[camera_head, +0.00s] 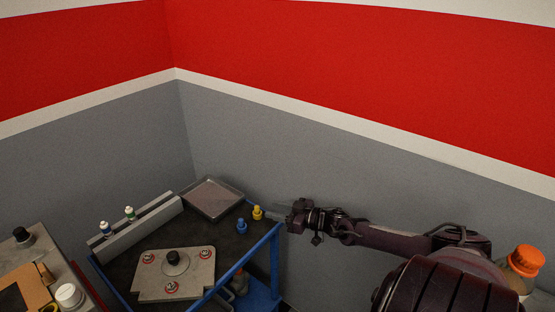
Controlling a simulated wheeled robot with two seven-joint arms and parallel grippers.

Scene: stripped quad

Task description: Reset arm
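My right arm comes in from the right and reaches left across the lower part of the head view. Its gripper (281,214) is at the right edge of the blue-framed cart (275,258), close to a small yellow piece (257,212). The fingers are small and dark, so I cannot tell whether they are open or shut. No held object can be made out. My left gripper is not in view.
The cart's dark top holds a blue piece (241,226), a shallow grey tray (213,198), a grey rack (137,228) with two small bottles, and a metal plate (176,274) with a black knob. An orange-capped bottle (526,262) stands far right. Grey-and-red walls enclose the corner.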

